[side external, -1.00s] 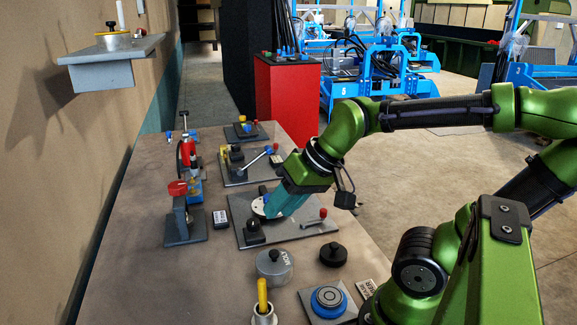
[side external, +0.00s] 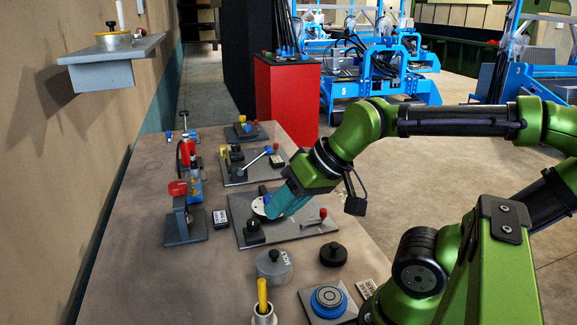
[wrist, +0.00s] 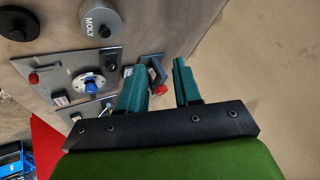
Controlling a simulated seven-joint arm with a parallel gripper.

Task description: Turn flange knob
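The flange is a white disc (side external: 261,207) on a grey plate (side external: 300,229) in the middle of the bench. In the wrist view its blue knob (wrist: 89,85) stands at the disc's centre, to the left of my fingers. In the side view the knob is hidden by my gripper (side external: 280,205), whose teal fingers slant down in front of the disc. In the wrist view my gripper (wrist: 160,68) has its two fingers apart, with nothing held between them. The knob is outside the finger gap; the exact distance cannot be told.
A black knob (side external: 254,232) and a red-tipped handle (side external: 322,212) share the plate. A stand with a red knob (side external: 178,188) is to the left. The MOLY can (side external: 273,266) and a black round weight (side external: 333,254) stand in front. Bare bench lies at far left.

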